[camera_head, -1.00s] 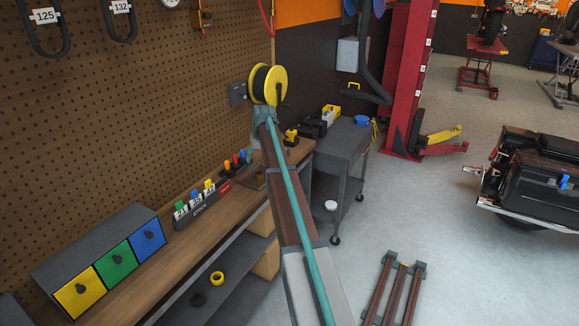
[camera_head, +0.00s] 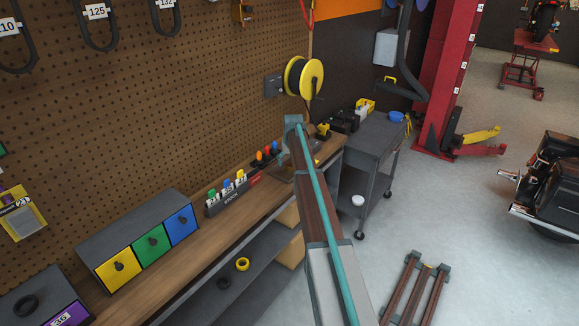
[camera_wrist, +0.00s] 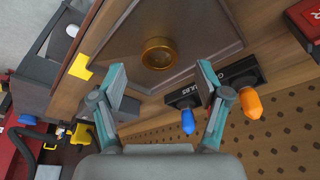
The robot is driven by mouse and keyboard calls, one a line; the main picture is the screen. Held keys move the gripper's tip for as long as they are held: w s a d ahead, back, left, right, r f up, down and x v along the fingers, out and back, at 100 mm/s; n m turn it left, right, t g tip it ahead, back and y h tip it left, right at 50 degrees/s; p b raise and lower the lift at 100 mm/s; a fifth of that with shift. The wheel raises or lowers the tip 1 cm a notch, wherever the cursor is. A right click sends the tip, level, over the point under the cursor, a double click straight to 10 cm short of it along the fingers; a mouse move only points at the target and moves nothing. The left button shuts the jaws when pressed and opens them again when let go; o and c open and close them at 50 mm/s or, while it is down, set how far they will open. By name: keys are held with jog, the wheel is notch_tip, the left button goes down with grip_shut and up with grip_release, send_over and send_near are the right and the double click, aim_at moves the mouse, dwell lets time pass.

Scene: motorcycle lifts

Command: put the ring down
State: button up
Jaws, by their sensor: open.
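A brass-coloured ring (camera_wrist: 159,53) lies flat on a brown-grey tray (camera_wrist: 208,42) with a raised rim, in the wrist view. My gripper (camera_wrist: 161,80) is open, its teal fingertips spread wide on either side, and the ring shows between and just beyond them. No contact between the fingers and the ring is visible. In the head view my arm reaches over the far end of the workbench (camera_head: 178,262); the ring cannot be made out there and the fingers are mostly hidden.
Beside the tray is a black holder (camera_wrist: 240,72) with blue and orange bulb-shaped pieces. The bench also bears a drawer unit (camera_head: 105,232) and a stock rack (camera_head: 232,200). A yellow ring (camera_head: 242,264) lies on the lower shelf. A grey cart (camera_head: 372,150) stands past the bench.

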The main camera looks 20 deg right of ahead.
jog(key=shift+p+x, duration=0.35)
jog(key=shift+x, duration=1)
jog(key=c, duration=1.4)
jog(key=shift+r, duration=0.1)
